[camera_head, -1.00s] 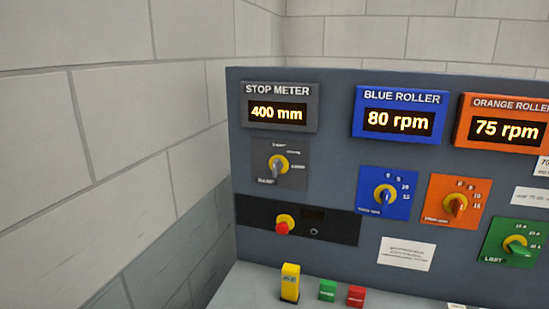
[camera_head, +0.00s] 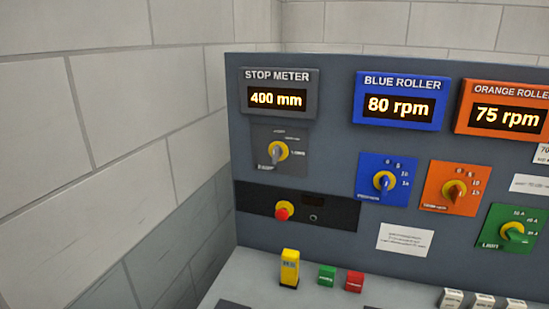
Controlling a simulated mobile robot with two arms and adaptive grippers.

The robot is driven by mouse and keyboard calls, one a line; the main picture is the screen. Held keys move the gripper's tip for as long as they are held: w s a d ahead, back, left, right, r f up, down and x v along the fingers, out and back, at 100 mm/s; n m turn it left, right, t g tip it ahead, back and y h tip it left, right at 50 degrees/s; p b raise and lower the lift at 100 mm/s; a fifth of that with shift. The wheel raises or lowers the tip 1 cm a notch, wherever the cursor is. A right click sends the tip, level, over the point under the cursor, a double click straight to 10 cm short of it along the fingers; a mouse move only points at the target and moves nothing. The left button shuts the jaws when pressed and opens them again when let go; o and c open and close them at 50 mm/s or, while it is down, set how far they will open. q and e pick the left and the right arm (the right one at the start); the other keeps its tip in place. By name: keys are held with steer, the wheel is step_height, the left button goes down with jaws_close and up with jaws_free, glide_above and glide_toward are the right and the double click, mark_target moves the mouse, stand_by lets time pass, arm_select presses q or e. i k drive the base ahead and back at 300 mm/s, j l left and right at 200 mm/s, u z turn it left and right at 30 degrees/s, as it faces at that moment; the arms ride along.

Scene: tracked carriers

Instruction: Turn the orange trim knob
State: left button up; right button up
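The orange trim knob (camera_head: 455,193) sits on a square orange plate (camera_head: 440,204) on the upright grey panel, right of the middle. The knob has an orange handle on a yellow ring, with small scale marks above and to its right. Above it the orange roller display (camera_head: 505,117) reads 75 rpm; its right edge is cut off by the frame. Neither of my grippers is in view, and nothing touches the knob.
Left of it is a blue knob (camera_head: 384,183), with its display (camera_head: 399,120) at 80 rpm. A green knob (camera_head: 513,233) is lower right. A red button (camera_head: 282,211) is at left. A yellow block (camera_head: 289,268) and green and red buttons (camera_head: 327,275) stand on the desk.

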mark_target(455, 191)
steer(key=z, duration=1.25)
